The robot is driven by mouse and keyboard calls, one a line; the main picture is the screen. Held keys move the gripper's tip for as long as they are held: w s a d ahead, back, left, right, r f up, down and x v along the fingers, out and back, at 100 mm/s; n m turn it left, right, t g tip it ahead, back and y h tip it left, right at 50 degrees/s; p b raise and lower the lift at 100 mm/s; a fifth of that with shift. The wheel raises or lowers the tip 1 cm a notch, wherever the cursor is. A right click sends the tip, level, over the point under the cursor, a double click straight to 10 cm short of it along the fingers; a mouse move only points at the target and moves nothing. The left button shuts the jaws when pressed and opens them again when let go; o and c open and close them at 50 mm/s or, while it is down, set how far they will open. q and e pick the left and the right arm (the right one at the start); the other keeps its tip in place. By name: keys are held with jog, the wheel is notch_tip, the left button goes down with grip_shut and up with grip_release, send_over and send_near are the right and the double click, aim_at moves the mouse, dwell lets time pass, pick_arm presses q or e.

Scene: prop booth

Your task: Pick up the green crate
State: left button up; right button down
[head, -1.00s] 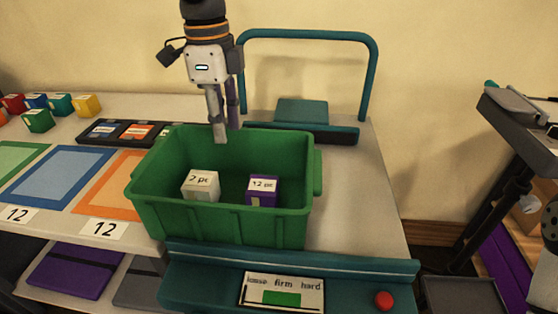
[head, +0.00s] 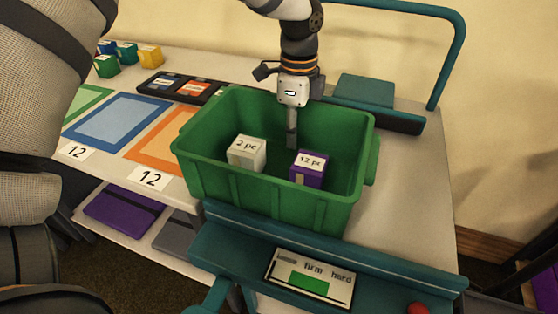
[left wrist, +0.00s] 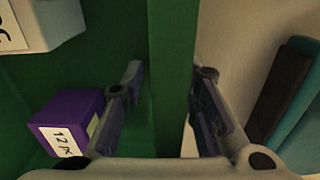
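The green crate (head: 265,200) stands on the table in the head view, with a white block (head: 246,153) marked "2 pc" and a purple block (head: 310,168) marked "12 pc" inside. My left gripper (head: 292,128) points down at the crate's far wall. One finger shows inside the crate; the other is hidden behind the wall. In the left wrist view, the crate wall (left wrist: 172,60) runs between the two spread fingers of my left gripper (left wrist: 167,85). The purple block (left wrist: 68,122) lies left of the inner finger. My right gripper is not in view.
A teal frame (head: 450,55) stands behind the crate. A teal panel with a "firm hard" gauge (head: 310,277) and a red button (head: 418,309) lies in front. Coloured mats (head: 118,122) and a dark tray (head: 180,88) are to the left. The table right of the crate is clear.

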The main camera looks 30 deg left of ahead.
pick_arm(q)
grip_shut()
jog(key=shift+r, duration=0.15)
